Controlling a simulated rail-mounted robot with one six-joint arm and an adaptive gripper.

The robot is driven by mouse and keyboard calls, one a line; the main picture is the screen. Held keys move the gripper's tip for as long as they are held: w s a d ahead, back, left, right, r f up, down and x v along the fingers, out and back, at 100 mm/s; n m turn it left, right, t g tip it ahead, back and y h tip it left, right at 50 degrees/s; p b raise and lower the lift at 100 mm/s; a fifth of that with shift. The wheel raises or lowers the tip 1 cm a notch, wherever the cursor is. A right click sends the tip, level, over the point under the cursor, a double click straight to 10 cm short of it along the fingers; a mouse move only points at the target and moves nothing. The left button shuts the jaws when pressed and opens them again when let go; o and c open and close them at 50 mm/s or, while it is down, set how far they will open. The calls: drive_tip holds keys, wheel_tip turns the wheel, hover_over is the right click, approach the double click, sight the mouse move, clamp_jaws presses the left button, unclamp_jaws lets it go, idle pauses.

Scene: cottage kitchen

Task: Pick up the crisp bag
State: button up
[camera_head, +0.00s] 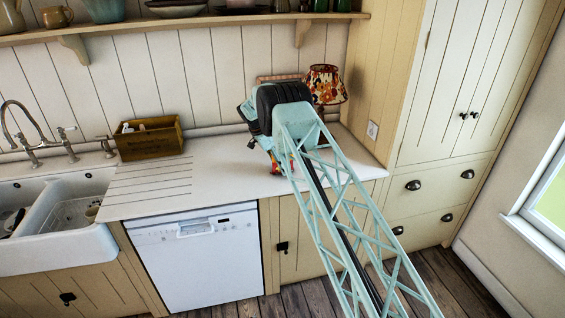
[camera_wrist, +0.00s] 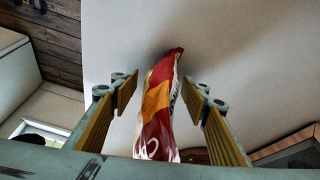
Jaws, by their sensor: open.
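The crisp bag (camera_wrist: 159,112) is red with an orange-yellow patch and white lettering. In the wrist view it stands out between the two yellow-padded fingers of my gripper (camera_wrist: 160,98), with a gap on each side. My gripper is open. In the head view only a small colourful part of the bag (camera_head: 277,163) shows below the wrist, on the white worktop (camera_head: 235,178). The arm hides most of the bag and the fingers there.
A patterned lamp (camera_head: 325,85) stands close behind my wrist at the right. A wooden box (camera_head: 149,138) sits to the left beside the white sink (camera_head: 62,225). A shelf (camera_head: 180,24) with crockery runs above. The worktop between box and bag is clear.

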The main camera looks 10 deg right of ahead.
drive_tip(key=shift+c, duration=0.7)
drive_tip(key=c, duration=0.6)
drive_tip(key=shift+c, duration=0.2)
drive_tip(key=shift+r, duration=0.1)
drive_tip(key=shift+r+b, duration=0.3)
drive_tip(key=shift+r, duration=1.4)
drive_tip(key=s+a, duration=0.3)
drive_tip(key=s, duration=0.1)
drive_tip(key=s+a+r+b, duration=0.1)
drive_tip(key=s+a, duration=0.2)
drive_tip(key=s, duration=0.1)
drive_tip(key=s+a+b, duration=0.1)
drive_tip(key=s+a, duration=0.2)
drive_tip(key=s, duration=0.2)
drive_tip(key=shift+a+r, duration=0.1)
drive_tip(key=shift+r, duration=0.1)
